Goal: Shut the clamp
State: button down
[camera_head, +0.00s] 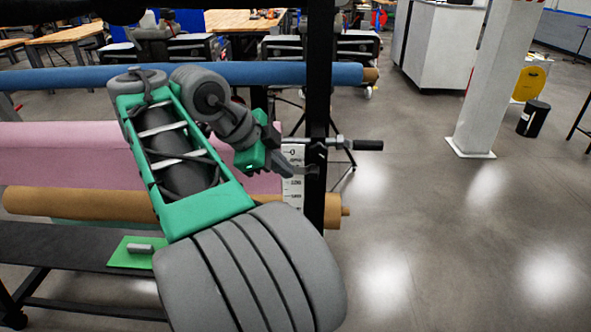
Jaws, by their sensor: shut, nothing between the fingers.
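A clamp (337,143) with a metal rod and a black grip (368,145) is on the black upright post (317,95). Its handle sticks out level to the right of the post. Whether the clamp is open or shut cannot be made out. My gripper (304,171) is at the post, just below and left of the clamp handle. Its fingers are shut and hold nothing. The fingertips overlap the post in the picture, and whether they touch it is unclear.
A white number scale (293,185) stands beside the post. Blue (330,73), pink (60,150) and tan (90,208) rolls lie across the rack behind my arm. A dark shelf (60,243) holds a green plate (135,254). Floor to the right is clear up to a white column (490,80).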

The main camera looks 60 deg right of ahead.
jog(key=d+f+b, duration=0.3)
jog(key=d+f, duration=0.4)
jog(key=d, duration=0.2)
jog(key=shift+s+f+b, duration=0.3)
jog(key=shift+s, duration=0.15)
jog(key=shift+f, duration=0.1)
